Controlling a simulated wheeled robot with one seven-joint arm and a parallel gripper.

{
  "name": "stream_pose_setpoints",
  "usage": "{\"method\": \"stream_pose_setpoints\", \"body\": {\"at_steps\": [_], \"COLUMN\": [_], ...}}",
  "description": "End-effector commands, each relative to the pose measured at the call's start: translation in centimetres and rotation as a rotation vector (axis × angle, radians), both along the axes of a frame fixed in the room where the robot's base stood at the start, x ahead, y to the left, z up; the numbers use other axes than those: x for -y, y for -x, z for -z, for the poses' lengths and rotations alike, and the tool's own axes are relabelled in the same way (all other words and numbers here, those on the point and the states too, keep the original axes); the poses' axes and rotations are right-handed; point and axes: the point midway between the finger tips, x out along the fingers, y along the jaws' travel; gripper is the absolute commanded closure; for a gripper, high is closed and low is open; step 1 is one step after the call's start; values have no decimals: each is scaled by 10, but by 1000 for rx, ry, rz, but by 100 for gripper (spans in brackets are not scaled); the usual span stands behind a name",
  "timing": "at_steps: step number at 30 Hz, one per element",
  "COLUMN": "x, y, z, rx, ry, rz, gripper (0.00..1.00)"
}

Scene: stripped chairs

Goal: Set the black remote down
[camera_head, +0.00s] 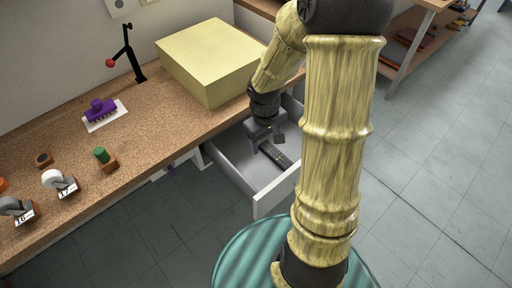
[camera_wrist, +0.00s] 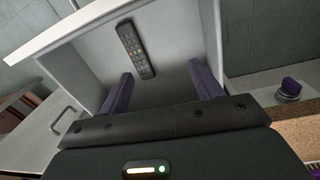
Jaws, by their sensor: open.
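The black remote (camera_head: 274,154) lies in the open white drawer (camera_head: 229,169). It also shows in the wrist view (camera_wrist: 135,49), flat on the drawer floor with its buttons visible. My gripper (camera_head: 266,140) is over the drawer, near the remote. In the wrist view my gripper (camera_wrist: 164,80) has its two purple-grey fingers wide apart, with nothing between them. The remote lies beyond the fingertips and appears apart from them.
A cork-topped counter (camera_head: 137,148) holds a yellow box (camera_head: 208,62), a purple object on a white card (camera_head: 101,109) and several small items. A green round seat (camera_head: 250,245) stands in front of the drawer.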

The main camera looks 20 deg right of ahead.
Motion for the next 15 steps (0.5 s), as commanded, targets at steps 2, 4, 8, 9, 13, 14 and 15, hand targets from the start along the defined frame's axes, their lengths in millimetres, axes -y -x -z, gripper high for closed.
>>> {"method": "stream_pose_setpoints", "body": {"at_steps": [2,4,8,9,13,14,15], "x": [-16,-29,-48,-53,-61,-61,-62], "y": [14,26,48,54,64,65,66], "z": [-18,-31,-51,-55,-63,-64,-64], "rx": [40,80,155,175,212,214,216], "ry": [3,-7,-45,-59,-91,-95,-96], "rz": [33,75,154,174,217,222,225], "gripper": [35,35,35,35,35,35,35]}}
